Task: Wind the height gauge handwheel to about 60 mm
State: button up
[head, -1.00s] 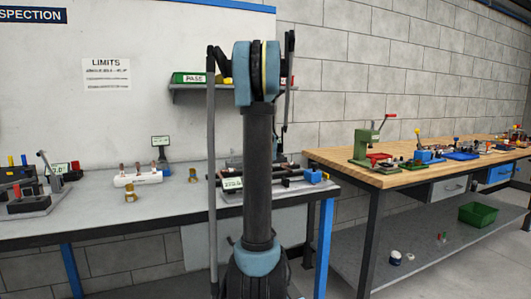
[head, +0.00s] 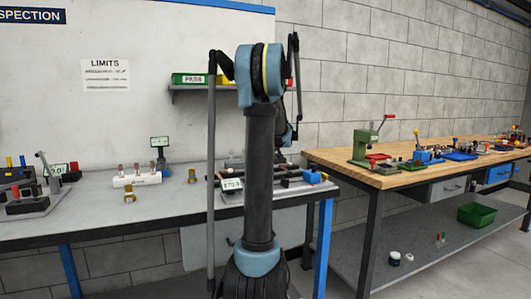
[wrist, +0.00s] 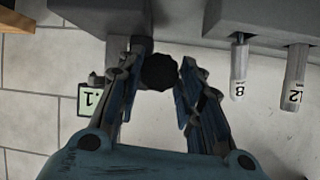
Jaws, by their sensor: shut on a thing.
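In the wrist view a dark round knob, the handwheel (wrist: 159,72), sits between the two fingers of my gripper (wrist: 164,62), which is shut on it. A grey post (wrist: 141,47) stands beside the handwheel. A small pale display (wrist: 88,99) shows at the left, partly covered by my finger; only a final ".1" can be read. In the head view my gripper and the handwheel are hidden behind my own arm, so the gauge cannot be made out there.
Two labelled pins (wrist: 239,73), marked 8 and 12, hang close to the right of my gripper. In the head view the grey bench (head: 105,215) holds several fixtures and a white block (head: 136,180). A wooden bench (head: 365,178) stands at the right.

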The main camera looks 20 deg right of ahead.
jog(key=shift+d+f+m+y, duration=0.1)
jog(key=shift+d+m+y, duration=0.05)
jog(key=shift+m+y, duration=0.8)
jog(key=o, duration=1.1)
jog(key=shift+c, duration=0.2)
jog(key=v, duration=1.1)
jog(key=shift+s+r, duration=0.2)
jog(key=shift+s, duration=0.15)
